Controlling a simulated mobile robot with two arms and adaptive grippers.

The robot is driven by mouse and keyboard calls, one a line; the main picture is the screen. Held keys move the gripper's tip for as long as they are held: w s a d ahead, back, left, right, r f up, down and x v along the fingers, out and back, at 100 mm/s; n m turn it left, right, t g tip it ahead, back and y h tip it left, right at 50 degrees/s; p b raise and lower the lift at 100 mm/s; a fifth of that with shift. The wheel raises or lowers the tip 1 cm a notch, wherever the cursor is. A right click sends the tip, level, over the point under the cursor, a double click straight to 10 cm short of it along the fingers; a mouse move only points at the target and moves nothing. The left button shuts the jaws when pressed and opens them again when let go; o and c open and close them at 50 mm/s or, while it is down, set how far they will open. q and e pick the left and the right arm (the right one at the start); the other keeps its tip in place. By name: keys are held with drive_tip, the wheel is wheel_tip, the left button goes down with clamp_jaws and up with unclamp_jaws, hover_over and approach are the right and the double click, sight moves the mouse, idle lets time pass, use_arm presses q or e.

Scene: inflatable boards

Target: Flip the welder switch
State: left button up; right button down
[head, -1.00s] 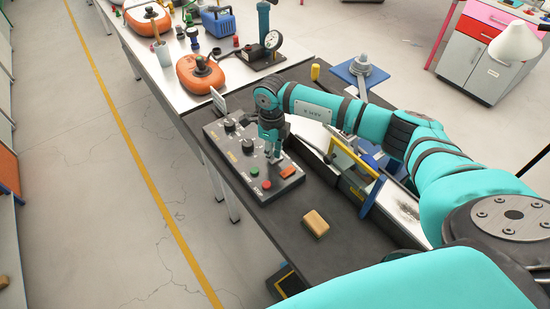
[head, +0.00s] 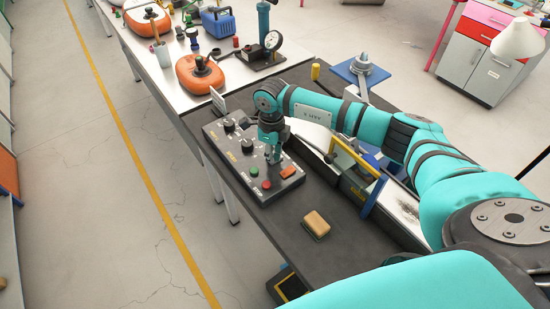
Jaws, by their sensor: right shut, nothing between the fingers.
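The grey welder control panel (head: 280,191) lies on the dark bench top. It has black knobs (head: 229,126), a green button (head: 254,172), a red button (head: 267,184) and an orange-red rocker switch (head: 288,172). My right gripper (head: 273,159) is over the panel, pointing down, shut and empty. Its tips are just above and left of the orange-red switch, close to the panel face; I cannot tell whether they touch it. The gripper hides part of the panel's middle. My left gripper is not in view.
A tan block (head: 316,224) lies on the dark bench (head: 275,222) in front of the panel. A yellow and blue frame (head: 357,158) stands right of it, below my right arm. Orange inflatable pieces (head: 200,74) and a gauge pump (head: 270,42) sit on the white table behind.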

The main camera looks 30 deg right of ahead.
drive_tip(key=shift+s+f, duration=0.15)
drive_tip(key=shift+f, duration=0.05)
drive_tip(key=shift+r+p, duration=0.55)
drive_tip(key=shift+r, duration=0.25)
drive_tip(key=shift+r+p, duration=1.55)
drive_tip(key=shift+r, duration=1.2)
